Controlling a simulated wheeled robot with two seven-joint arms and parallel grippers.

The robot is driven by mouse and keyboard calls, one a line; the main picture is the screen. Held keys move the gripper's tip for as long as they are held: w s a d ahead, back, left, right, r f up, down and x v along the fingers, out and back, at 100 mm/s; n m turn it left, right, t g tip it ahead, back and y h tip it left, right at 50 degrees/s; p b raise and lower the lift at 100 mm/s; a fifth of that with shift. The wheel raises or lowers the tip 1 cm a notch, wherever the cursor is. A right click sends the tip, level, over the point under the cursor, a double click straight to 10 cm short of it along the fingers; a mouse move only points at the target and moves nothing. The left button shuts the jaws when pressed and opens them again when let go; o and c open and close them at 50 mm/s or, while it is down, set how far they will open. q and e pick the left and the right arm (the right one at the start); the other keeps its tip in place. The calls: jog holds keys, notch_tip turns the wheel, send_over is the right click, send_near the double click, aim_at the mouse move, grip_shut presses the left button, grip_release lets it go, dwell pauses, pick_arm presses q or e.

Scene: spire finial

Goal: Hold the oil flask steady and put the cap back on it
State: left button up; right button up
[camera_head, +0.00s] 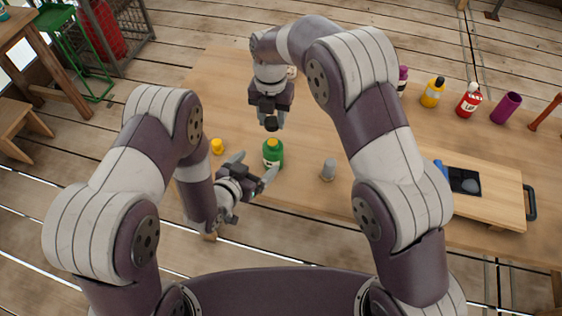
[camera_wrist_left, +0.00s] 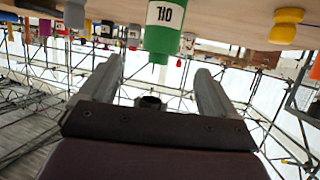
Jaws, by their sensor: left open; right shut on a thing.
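The green oil flask (camera_head: 273,156) stands upright on the wooden table, with a yellowish top. In the left wrist view, which is upside down, its body with the white OIL label (camera_wrist_left: 165,14) shows. My left gripper (camera_head: 255,167) is open beside the flask; in the wrist view the flask's neck lies ahead, between the directions of the two fingers (camera_wrist_left: 159,72). My right gripper (camera_head: 271,118) is above and slightly behind the flask, shut on a small dark piece, apparently the cap (camera_head: 271,125). It hangs apart from the flask's top. The fingers' hold on it is hard to see.
A small yellow item (camera_head: 217,146) stands left of the flask and a grey one (camera_head: 328,170) to the right. A yellow bottle (camera_head: 433,92), a red bottle (camera_head: 469,100) and a purple cup (camera_head: 506,107) stand at the back right. A board (camera_head: 500,190) lies at right.

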aim_at(276, 145)
jog(key=shift+w+a+f, duration=0.15)
jog(key=shift+w, duration=0.1)
jog(key=shift+s+d+r, duration=0.2)
jog(key=shift+s+r, duration=0.05)
jog(key=shift+s, duration=0.15)
pick_arm(q)
jog(key=x, duration=1.2)
pick_arm(e)
jog(key=shift+w+f, duration=0.1)
jog(key=shift+w, duration=0.05)
pick_arm(q)
jog(key=c, duration=1.5)
jog(key=shift+c, duration=0.2)
pick_arm(e)
jog(key=shift+f, duration=2.5)
jog(key=shift+f, duration=0.1)
jog(key=shift+f, duration=0.8)
jog(key=shift+f, duration=0.5)
